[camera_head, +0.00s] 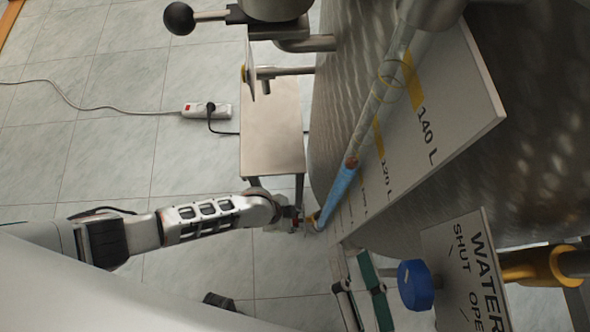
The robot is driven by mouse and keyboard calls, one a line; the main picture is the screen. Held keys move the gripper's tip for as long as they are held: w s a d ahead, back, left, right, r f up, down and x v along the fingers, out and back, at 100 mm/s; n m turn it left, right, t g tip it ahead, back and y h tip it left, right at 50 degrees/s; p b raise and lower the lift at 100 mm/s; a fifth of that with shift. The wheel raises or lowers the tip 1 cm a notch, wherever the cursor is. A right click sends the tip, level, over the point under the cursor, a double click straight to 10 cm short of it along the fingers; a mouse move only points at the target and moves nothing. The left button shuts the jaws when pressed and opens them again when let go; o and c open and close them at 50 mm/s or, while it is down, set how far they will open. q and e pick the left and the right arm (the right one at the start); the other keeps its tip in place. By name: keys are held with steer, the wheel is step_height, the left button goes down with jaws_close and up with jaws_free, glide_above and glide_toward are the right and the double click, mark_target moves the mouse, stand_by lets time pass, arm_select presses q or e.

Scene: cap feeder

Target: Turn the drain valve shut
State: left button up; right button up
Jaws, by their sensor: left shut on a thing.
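The drain valve (311,219) is a small brass-coloured fitting at the bottom end of a slanted clear sight tube (377,95). The tube holds blue liquid in its lower part, with a red-brown float on top. My left gripper (297,221) reaches in from the left and is shut at the valve, where a bit of red shows between the fingers. It appears to hold the valve's small handle, which the fingers mostly hide. The handle's exact angle is too small to tell.
A metal tank with a litre scale board (450,100) stands right of the valve. A WATER SHUT/OPEN sign (470,270), blue knob (415,285) and yellow fitting (535,266) are lower right. A metal step (272,125) stands above my left arm. A power strip (207,110) lies on the tiled floor.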

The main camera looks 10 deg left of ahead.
arm_select(q)
steer(key=shift+a, duration=0.1)
steer(key=o, duration=1.1)
steer(key=v, duration=1.2)
